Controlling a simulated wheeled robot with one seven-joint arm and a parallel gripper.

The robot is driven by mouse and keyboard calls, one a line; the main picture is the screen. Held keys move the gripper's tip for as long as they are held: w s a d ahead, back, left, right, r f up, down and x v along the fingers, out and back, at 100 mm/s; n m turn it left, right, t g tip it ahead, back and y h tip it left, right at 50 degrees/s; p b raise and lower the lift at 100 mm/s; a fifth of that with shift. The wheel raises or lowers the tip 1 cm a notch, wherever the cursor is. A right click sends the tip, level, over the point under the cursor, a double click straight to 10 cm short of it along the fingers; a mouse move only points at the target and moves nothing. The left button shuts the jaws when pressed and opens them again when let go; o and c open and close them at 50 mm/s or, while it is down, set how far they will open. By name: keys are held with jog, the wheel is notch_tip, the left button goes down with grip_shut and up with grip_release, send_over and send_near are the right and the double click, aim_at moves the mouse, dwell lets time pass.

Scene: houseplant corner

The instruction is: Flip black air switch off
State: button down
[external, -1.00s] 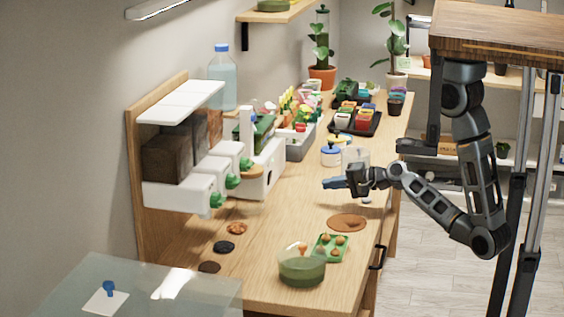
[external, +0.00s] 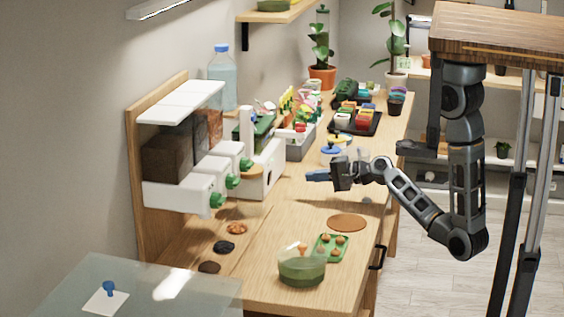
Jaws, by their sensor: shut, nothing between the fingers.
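My gripper (external: 316,175) is shut and empty. Its blue fingers point left above the middle of the wooden bench (external: 290,212), level with the right end of the white dispenser unit. I cannot make out a black air switch in this view. It may be hidden or too small to tell. The white dispenser unit (external: 262,178) stands on the left of the bench with several green knobs (external: 232,181) on its front, to the left of my gripper and apart from it.
A glass bowl (external: 302,268) and a green tray (external: 330,247) sit at the bench's front. A blue-lidded jar (external: 331,151) stands behind my gripper. The bench between dispenser and gripper is fairly clear.

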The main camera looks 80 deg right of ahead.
jog(key=w, duration=0.3)
jog(key=w+p, duration=0.1)
jog(key=w, duration=0.5)
jog(key=shift+f, duration=0.35)
jog(key=shift+w+p, duration=0.3)
jog(key=shift+w, duration=0.25)
jog(key=shift+w+r+p, duration=0.25)
jog(key=shift+p, duration=0.05)
jog(key=shift+f, duration=0.1)
jog(key=s+r, duration=0.2)
jog(key=s, duration=0.4)
jog(key=s+r, duration=0.2)
jog(key=s, duration=0.5)
jog(key=shift+r, duration=0.35)
